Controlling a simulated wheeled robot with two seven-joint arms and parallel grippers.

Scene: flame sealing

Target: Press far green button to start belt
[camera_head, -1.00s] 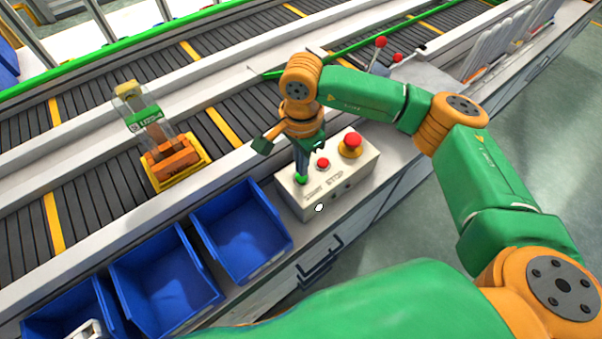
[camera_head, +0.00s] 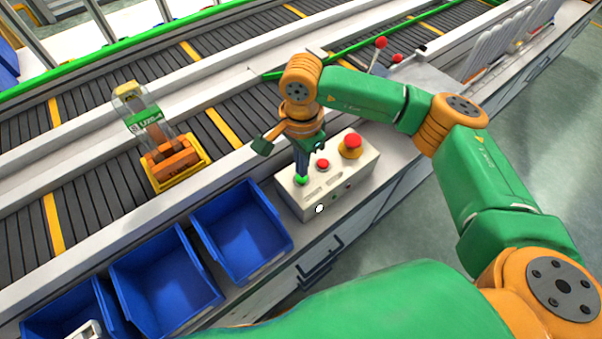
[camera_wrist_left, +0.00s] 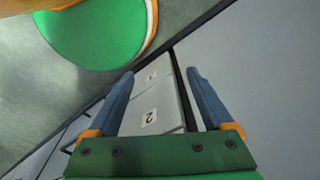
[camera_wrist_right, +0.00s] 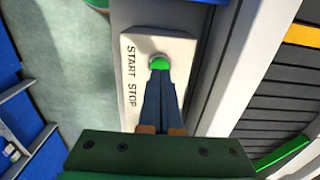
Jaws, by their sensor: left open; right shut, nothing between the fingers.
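The control box (camera_head: 322,190) is a pale box on the ledge in front of the belt. It carries a green button (camera_head: 301,180), a small red button (camera_head: 323,163) and a large red knob (camera_head: 352,141) on a yellow base. My right gripper (camera_head: 303,174) is shut and empty, pointing down with its tips at the green button. In the right wrist view the closed fingertips (camera_wrist_right: 159,73) meet the edge of the green button (camera_wrist_right: 158,61); whether it is pushed in I cannot tell. My left gripper (camera_wrist_left: 161,73) is open and empty above a grey cabinet.
The dark belt (camera_head: 95,190) with yellow stripes runs behind the box. A yellow tray (camera_head: 190,178) on it holds a clear bag (camera_head: 145,115) with orange contents. Blue bins (camera_head: 240,230) stand left of the box. A red-knobbed lever (camera_head: 380,43) stands farther back.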

